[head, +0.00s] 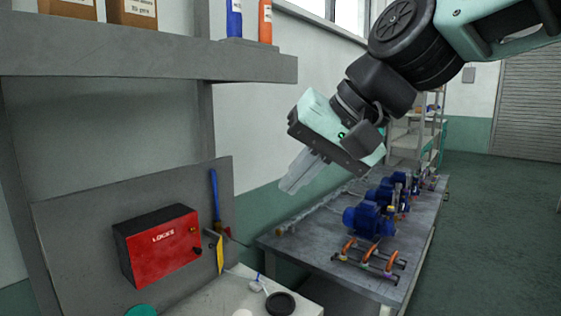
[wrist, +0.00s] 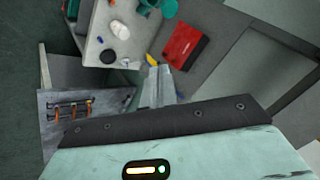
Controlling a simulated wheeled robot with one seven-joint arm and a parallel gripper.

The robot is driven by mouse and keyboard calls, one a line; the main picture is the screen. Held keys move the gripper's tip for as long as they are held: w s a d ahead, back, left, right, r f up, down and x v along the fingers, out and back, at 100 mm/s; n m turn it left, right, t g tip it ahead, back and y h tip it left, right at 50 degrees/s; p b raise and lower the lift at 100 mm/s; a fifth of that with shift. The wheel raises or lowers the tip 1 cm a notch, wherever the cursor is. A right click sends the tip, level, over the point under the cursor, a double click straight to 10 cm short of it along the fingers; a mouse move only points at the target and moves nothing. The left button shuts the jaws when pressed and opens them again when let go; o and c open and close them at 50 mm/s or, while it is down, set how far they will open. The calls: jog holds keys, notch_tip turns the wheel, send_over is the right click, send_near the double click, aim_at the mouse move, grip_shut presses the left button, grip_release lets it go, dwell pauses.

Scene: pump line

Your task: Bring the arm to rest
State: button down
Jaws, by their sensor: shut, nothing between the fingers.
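My gripper (head: 296,180) hangs in the air in the upper middle of the head view, its grey fingers together and pointing down and to the left. Nothing is between them. In the wrist view my gripper (wrist: 158,76) also shows shut and empty. My arm reaches in from the upper right of the head view. The fingers are apart from the wall, the shelf and the benches.
A red lock box (head: 160,243) is on the grey panel at left, below a shelf (head: 140,62) with boxes and bottles. A small bench (head: 232,294) holds a black disc (head: 280,304). A long table (head: 305,250) carries blue pumps (head: 367,221). The floor at right is clear.

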jog(key=s+d+f+n+g+h, duration=0.2)
jog(key=s+d+f, duration=0.4)
jog(key=f, duration=0.5)
jog(key=s+d+f+n+g+h, duration=0.1)
jog(key=s+d+f+n+h, duration=0.3)
jog(key=s+f, duration=0.7)
jog(key=shift+s+d+f+n+g, duration=0.3)
jog(key=shift+d+f+g, duration=0.15)
jog(key=shift+d, duration=0.5)
jog(key=shift+a, duration=0.1)
